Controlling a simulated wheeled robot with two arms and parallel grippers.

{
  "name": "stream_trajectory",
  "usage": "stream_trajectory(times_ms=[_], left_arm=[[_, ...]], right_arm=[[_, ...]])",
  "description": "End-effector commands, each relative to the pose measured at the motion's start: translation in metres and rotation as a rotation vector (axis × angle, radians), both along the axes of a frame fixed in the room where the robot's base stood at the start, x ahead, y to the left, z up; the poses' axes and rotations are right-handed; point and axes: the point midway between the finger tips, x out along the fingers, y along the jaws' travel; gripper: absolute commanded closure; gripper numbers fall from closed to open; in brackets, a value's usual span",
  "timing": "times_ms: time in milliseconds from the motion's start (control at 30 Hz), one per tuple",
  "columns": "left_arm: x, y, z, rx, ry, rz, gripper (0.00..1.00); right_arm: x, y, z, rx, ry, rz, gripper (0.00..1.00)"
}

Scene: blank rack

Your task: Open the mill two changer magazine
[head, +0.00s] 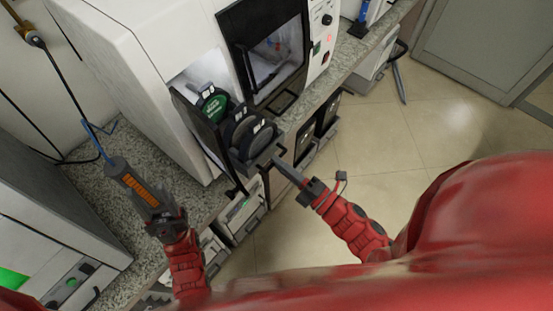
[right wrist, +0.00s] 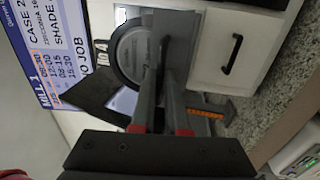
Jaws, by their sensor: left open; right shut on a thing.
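The changer magazine (head: 183,104) stands pulled out from the white mill (head: 150,60), angled outward. A green-labelled disc (head: 208,106) and dark discs (head: 247,132) show in it. My right gripper (head: 277,161) is shut on the grey piece at the magazine's front end. The right wrist view shows its two fingers (right wrist: 161,95) reaching to that grey piece, beside a round grey disc (right wrist: 131,53). My left gripper (head: 163,218) is open over the speckled counter, left of the magazine. A grey piece with orange stripes (head: 135,185) is in line with it; I cannot tell whether they touch.
A screen (right wrist: 50,60) reading "MILL 1" and "NO JOB" shows in the right wrist view. A blue hose (head: 97,145) hangs by the orange-striped piece. A second dark-framed opening (head: 272,55) is right of the magazine. Tiled floor (head: 390,135) is clear at right.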

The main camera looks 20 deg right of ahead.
Motion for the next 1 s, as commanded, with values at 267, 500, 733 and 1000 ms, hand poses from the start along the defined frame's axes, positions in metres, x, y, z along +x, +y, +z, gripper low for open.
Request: stream_trajectory(times_ms=[267, 500, 733, 1000], left_arm=[[0.0001, 0.0, -0.0002, 0.0, 0.0, 0.0, 0.5], [0.0, 0.0, -0.0001, 0.0, 0.0, 0.0, 0.5], [0.0001, 0.0, 0.0, 0.0, 0.0, 0.0, 0.5], [0.0, 0.0, -0.0006, 0.0, 0.0, 0.0, 0.5]], right_arm=[[0.0, -0.0006, -0.0012, -0.001, 0.003, -0.002, 1.0], [0.0, -0.0004, -0.0008, 0.0, 0.001, -0.001, 0.59], [-0.0001, -0.0003, -0.0003, 0.0, 0.001, -0.001, 0.59], [-0.0019, -0.0021, -0.0012, 0.0, 0.001, -0.001, 0.59]])
